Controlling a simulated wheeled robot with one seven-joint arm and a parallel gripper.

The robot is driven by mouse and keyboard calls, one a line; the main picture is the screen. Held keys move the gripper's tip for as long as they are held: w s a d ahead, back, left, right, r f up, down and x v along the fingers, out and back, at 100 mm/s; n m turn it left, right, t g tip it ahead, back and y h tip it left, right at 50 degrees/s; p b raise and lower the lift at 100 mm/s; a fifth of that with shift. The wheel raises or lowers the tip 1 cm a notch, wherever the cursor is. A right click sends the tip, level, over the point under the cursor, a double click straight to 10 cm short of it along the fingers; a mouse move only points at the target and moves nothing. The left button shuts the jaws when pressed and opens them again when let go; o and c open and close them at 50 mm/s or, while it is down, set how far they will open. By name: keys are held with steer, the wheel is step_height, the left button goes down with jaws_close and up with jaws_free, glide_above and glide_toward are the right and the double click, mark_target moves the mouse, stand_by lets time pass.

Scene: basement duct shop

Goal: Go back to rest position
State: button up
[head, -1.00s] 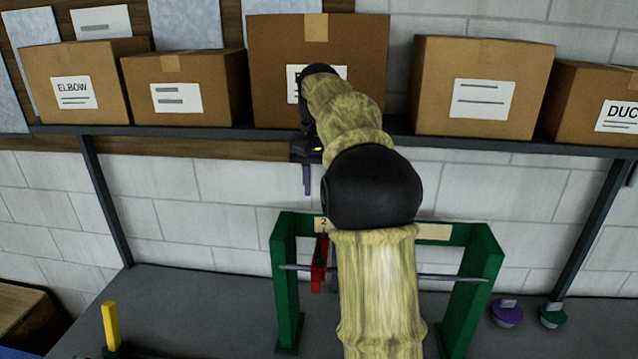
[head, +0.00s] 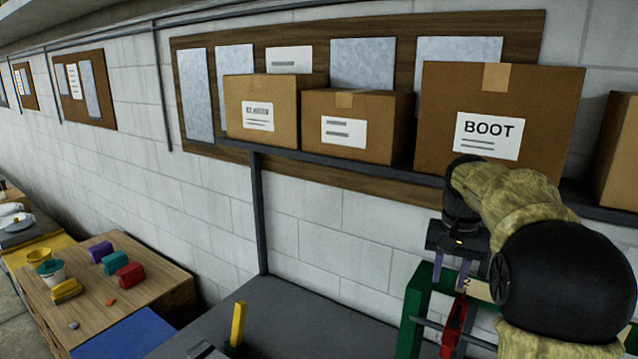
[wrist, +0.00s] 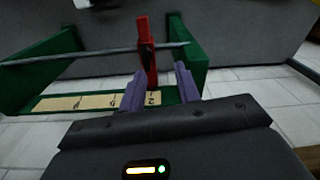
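My gripper (head: 460,245) is raised in front of the shelf, below the box marked BOOT. In the wrist view its two purple fingers (wrist: 159,72) stand apart with nothing held between them. A red tool-like piece (wrist: 148,50) hangs on the metal rod of a green stand (wrist: 190,55), beyond the fingertips and apart from them. In the head view the red piece (head: 454,325) shows below my gripper at the green stand (head: 414,310). My arm hides much of the stand.
A shelf (head: 340,168) holds cardboard boxes, including the BOOT box (head: 495,115). A yellow upright post (head: 238,323) stands on the grey bench (head: 285,310).

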steer(key=s+a+f+n+b, duration=0.1)
steer(key=s+a+f, duration=0.2)
steer(key=s+f, duration=0.3)
steer(key=s+a+f+n+t+b, duration=0.1)
steer(key=s+a+f, duration=0.3)
steer(key=f, duration=0.5)
steer(key=s+a+f+n+t+b, duration=0.1)
steer(key=s+a+f+n, duration=0.2)
steer(key=s+f, duration=0.4)
steer(key=shift+s+a+f+b, duration=0.15)
steer(key=shift+s+a+b, duration=0.25)
steer(key=shift+s+a, duration=0.35)
steer(key=shift+w, duration=0.1)
